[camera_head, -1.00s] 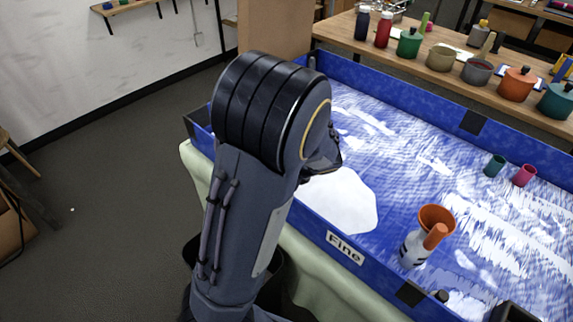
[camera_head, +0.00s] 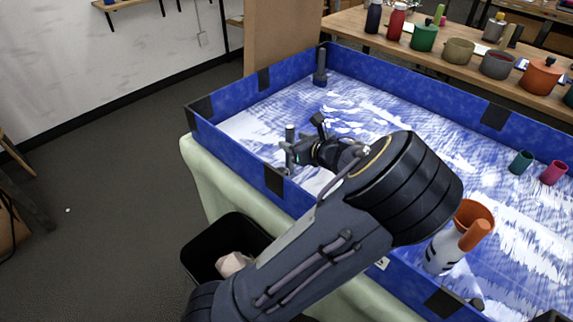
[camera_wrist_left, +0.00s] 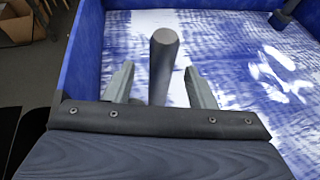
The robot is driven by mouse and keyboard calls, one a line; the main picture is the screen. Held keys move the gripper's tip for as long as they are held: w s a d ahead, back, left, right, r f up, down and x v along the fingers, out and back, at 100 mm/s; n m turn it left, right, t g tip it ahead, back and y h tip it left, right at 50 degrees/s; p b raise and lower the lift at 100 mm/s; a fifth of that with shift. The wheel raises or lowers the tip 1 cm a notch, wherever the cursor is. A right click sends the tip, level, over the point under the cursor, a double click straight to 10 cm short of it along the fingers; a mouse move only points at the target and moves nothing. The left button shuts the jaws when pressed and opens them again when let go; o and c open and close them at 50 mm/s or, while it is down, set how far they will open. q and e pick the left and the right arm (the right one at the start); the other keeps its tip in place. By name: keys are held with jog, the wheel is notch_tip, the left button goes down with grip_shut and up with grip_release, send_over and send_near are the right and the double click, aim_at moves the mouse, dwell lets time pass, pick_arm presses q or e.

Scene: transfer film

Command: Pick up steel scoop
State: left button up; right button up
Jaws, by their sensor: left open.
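A grey upright cylinder, which looks like the steel scoop's handle (camera_head: 291,132), stands near the left end of the blue tray. My left gripper (camera_head: 291,155) is at this handle, inside the tray's near wall. In the left wrist view the handle (camera_wrist_left: 163,66) rises between the two fingers of my left gripper (camera_wrist_left: 160,84), with a gap on both sides. The fingers are open. The scoop's lower part is hidden behind the gripper. My right gripper is not in view.
The blue-walled tray (camera_head: 225,143) holds a dark upright post (camera_head: 320,66) in its far corner, an orange funnel (camera_head: 474,216) on a white bottle, and teal (camera_head: 521,162) and pink cups (camera_head: 553,172). A black bin (camera_head: 205,260) stands below. Pots line the back table.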

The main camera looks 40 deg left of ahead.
pick_arm(q)
jog(key=x, duration=0.5)
jog(key=shift+w+f, duration=0.1)
jog(key=shift+d, duration=0.1)
grip_shut()
